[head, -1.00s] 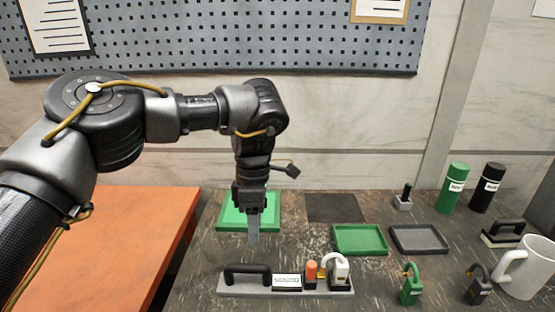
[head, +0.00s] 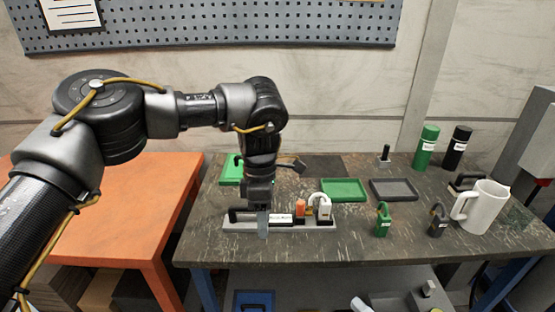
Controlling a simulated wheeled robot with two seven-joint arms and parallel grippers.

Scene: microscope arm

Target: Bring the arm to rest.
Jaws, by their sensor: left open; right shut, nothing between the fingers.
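My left arm comes in from the left, bends at the elbow and hangs down over the dark worktable (head: 400,244). My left gripper (head: 263,226) points straight down, open and empty; its fingers are seen nearly edge-on. It overlaps the grey long holder (head: 236,227) in the picture and hides part of it. I cannot tell whether it touches the holder. The holder carries a black handle, a white label, an orange cylinder (head: 300,208) and a white padlock (head: 324,209). My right gripper is not in view.
Behind are a green tray (head: 344,180) and a grey tray (head: 393,181). Green (head: 382,222) and black (head: 438,224) padlocks, a white mug (head: 483,208) and two bottles stand right. An orange table (head: 120,205) is at left. The front-centre tabletop is clear.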

